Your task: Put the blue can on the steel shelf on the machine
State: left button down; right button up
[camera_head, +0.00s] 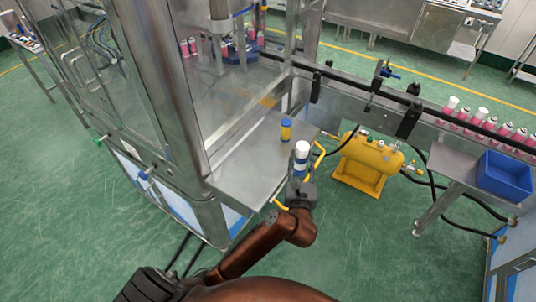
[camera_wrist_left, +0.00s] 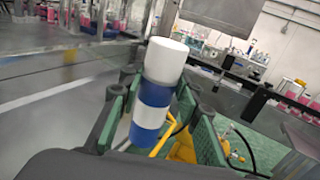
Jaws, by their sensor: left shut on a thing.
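The blue can with a white band and white cap (camera_head: 301,152) is upright in the head view, at the right front edge of the steel shelf (camera_head: 242,164). It also shows large and slightly tilted in the left wrist view (camera_wrist_left: 154,97). My left gripper (camera_head: 300,178) is shut on the can, with a green-padded finger on each side of it. I cannot tell whether the can's base touches the shelf; the gripper hides it. My right gripper is not in view.
The machine's steel post (camera_head: 165,85) borders the shelf at left. A yellow tank (camera_head: 369,160) and a blue bin (camera_head: 504,176) are to the right. The shelf's middle is clear.

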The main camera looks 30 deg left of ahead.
pick_arm(q)
jog(key=w+a+f+n+y, duration=0.1)
jog(key=a+f+y, duration=0.15)
jog(key=a, duration=1.05)
jog(key=a+f, duration=0.5)
jog(key=f, duration=0.5)
jog(key=shift+a+g+h+b, duration=0.25)
jog(key=shift+g+h+b, duration=0.1)
jog(key=shift+b, duration=0.1)
jog(key=shift+w, duration=0.1)
jog(key=c, duration=1.4)
grip_release()
jog(key=shift+f, duration=0.25)
jog(key=shift+c, duration=0.2)
